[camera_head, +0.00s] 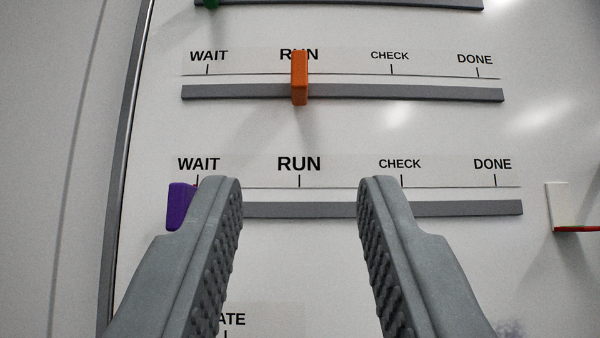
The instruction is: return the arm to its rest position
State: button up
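My gripper (300,190) is open and empty, its two grey ridged fingers reaching up from the bottom of the view. The fingertips overlap the lower slider rail (300,209) in the picture, one on each side of the RUN label. I cannot tell whether they touch the board. A purple slider (179,205) sits at the WAIT end of this rail, just left of the left finger and partly beside it. An orange slider (299,78) sits at RUN on the rail above.
The white board (550,120) has a dark frame (126,150) on its left. A green slider (210,3) shows at the top rail (350,5), cut off by the view. A white holder (560,205) with a red-edged part stands at the right. A partly hidden label shows below.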

jog(key=s+d+f+g, duration=0.3)
jog(key=s+f, duration=0.4)
jog(key=f, duration=0.5)
jog(key=s+d+f+g, duration=0.3)
jog(key=s+d+f, duration=0.2)
jog(key=f, duration=0.8)
jog(key=s+d+f+g+y, duration=0.1)
jog(key=s+d+f+g, duration=0.2)
jog(key=s+f, duration=0.7)
notch_tip(320, 180, down, 3)
jog(key=shift+s+d+f+g, duration=0.2)
jog(key=shift+d+g, duration=0.1)
jog(key=shift+d, duration=0.25)
